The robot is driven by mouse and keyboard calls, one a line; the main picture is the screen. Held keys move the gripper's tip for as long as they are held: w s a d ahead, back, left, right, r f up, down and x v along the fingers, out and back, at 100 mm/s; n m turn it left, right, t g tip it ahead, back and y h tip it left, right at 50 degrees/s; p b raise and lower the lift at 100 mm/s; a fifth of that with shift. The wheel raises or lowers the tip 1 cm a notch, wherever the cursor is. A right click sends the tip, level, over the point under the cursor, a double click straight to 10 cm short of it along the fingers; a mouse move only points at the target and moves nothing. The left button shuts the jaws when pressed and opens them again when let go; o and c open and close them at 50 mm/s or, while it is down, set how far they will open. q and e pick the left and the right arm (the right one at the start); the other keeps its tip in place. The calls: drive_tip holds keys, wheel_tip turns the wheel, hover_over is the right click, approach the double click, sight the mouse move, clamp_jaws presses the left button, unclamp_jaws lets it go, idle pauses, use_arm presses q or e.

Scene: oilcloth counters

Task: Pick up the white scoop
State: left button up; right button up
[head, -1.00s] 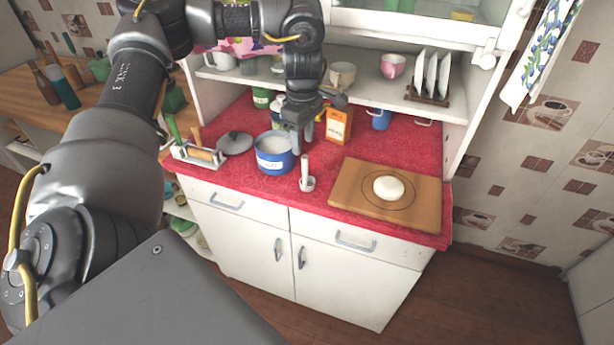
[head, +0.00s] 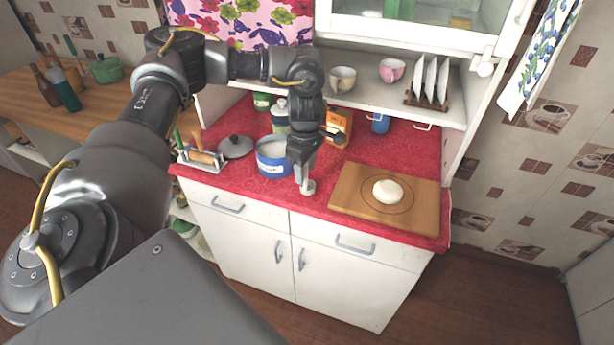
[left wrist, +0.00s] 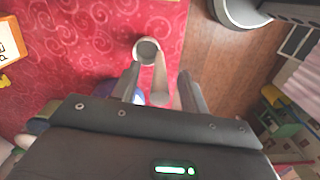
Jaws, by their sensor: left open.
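The white scoop (head: 308,187) stands at the front of the red counter, just right of the blue canister (head: 273,157). My left gripper (head: 304,176) is above it, pointing down, and hides most of its handle in the head view. In the left wrist view the scoop (left wrist: 147,50) shows its round cup, and its handle reaches back between the two open fingers (left wrist: 158,85). The fingers stand on either side of the handle; I cannot tell whether either one touches it. My right gripper is not in view.
A wooden board (head: 350,205) with a pale round piece of dough (head: 388,191) lies to the right. An orange box (head: 340,125) stands behind. A grey lid (head: 235,147) and a rack (head: 200,157) are at the left. The counter's front edge is close to the scoop.

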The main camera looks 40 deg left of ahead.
use_arm(q)
clamp_jaws()
idle(0.3)
drive_tip(key=shift+w+r, duration=0.1)
drive_tip(key=shift+r, duration=0.4)
drive_tip(key=shift+d+r+b, duration=0.2)
drive_tip(key=shift+r+b, duration=0.25)
drive_tip(key=shift+r, duration=0.8)
drive_tip(key=s+d+r+b, duration=0.3)
drive_tip(key=s+d+r, duration=0.3)
drive_tip(key=d+r, duration=0.3)
drive_tip(key=d, duration=0.3)
drive_tip(key=shift+s+d+r, duration=0.15)
drive_tip(key=shift+r, duration=0.15)
